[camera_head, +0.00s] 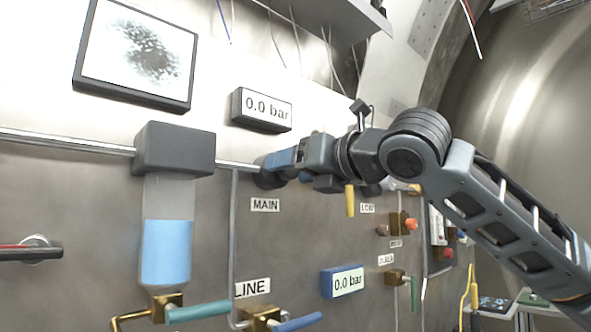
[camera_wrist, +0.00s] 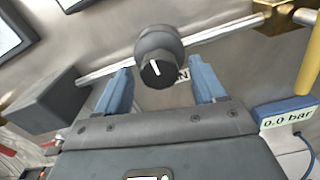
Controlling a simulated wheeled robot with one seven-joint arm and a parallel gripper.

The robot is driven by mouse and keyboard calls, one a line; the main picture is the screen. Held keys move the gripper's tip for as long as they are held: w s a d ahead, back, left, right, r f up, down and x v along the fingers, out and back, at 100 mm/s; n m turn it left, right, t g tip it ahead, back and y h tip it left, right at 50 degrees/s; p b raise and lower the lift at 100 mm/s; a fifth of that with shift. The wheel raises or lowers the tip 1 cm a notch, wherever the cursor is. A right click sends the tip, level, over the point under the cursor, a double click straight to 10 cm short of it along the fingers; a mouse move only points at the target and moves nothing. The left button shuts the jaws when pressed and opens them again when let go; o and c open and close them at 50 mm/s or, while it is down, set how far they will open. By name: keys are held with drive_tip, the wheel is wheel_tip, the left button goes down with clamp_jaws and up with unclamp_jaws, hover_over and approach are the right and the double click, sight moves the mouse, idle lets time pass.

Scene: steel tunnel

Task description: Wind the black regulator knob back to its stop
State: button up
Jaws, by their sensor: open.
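The black regulator knob (camera_wrist: 159,72) shows in the wrist view, with a white pointer line on its face. It sits on a dark round body on the thin steel pipe. My gripper (camera_wrist: 160,88) is open, with one blue finger on each side of the knob and visible gaps to both. In the head view my gripper (camera_head: 279,166) is at the panel above the MAIN label, and its fingers largely hide the regulator. A dark edge of the regulator (camera_head: 265,180) shows just left of the fingers.
The upper display (camera_head: 263,109) reads 0.0 bar, as does the blue lower display (camera_head: 343,282). A dark block with a blue-filled clear cylinder (camera_head: 165,250) stands left of the gripper. A yellow lever (camera_head: 350,200) hangs just right and below. Teal (camera_head: 198,311) and blue levers (camera_head: 299,323) project below.

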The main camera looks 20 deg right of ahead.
drive_tip(key=v, duration=0.7)
drive_tip(key=shift+s, duration=0.3)
drive_tip(key=shift+d, duration=0.1)
